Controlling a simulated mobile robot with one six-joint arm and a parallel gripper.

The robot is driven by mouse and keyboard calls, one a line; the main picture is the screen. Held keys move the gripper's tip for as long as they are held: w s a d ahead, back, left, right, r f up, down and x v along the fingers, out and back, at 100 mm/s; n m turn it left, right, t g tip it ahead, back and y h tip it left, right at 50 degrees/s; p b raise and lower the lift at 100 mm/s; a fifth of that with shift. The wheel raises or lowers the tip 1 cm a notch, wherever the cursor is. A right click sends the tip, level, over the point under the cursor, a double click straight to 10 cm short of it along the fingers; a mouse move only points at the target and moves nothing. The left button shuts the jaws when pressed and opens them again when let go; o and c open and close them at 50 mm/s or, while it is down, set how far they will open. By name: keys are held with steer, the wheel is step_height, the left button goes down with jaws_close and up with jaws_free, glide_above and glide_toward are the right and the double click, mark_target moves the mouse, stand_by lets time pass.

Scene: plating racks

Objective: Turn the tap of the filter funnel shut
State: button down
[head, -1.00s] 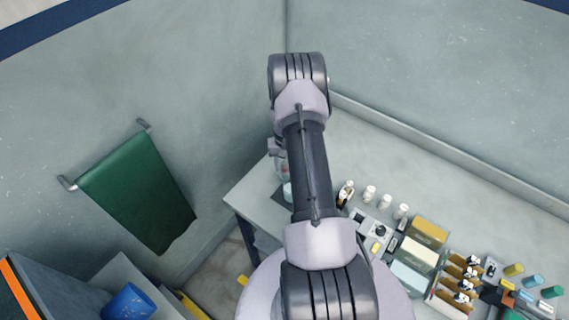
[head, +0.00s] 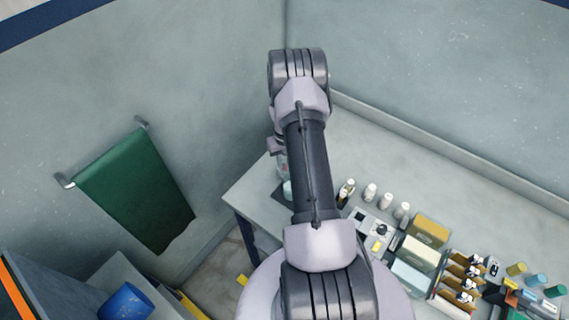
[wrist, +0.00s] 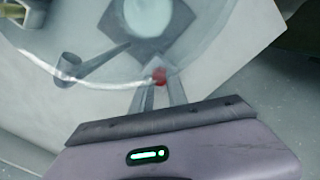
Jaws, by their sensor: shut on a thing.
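In the wrist view, my gripper (wrist: 161,97) points at a small red tap handle (wrist: 159,76), and its narrow fingers are shut on it. The tap sits at the near side of the filter funnel, whose clear, wide round body (wrist: 100,72) shows a curved pale rim. Beyond the tap is a round pale vessel (wrist: 150,14) on a dark square mat (wrist: 173,42). How far the tap is turned cannot be told. In the head view my arm hides the gripper and tap; a bit of clear glassware (head: 282,165) shows beside the arm.
A grey stand part with a rod (wrist: 68,68) lies left of the tap in the wrist view. In the head view, white bottles (head: 370,192), boxes (head: 430,231) and racks (head: 465,272) crowd the bench to the right. The bench's back strip (head: 430,150) is clear.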

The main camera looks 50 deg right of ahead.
steer(key=n+b, duration=0.2)
steer(key=n, duration=0.2)
steer(key=shift+n+b, duration=0.55)
steer(key=shift+n, duration=0.95)
steer(key=shift+r, duration=0.1)
steer(key=c, duration=1.3)
jaws_free()
steer(key=shift+a, duration=0.1)
step_height(320, 180, up, 17)
steer(key=p, duration=0.1)
steer(key=shift+r+p, duration=0.15)
steer(key=shift+p, duration=0.15)
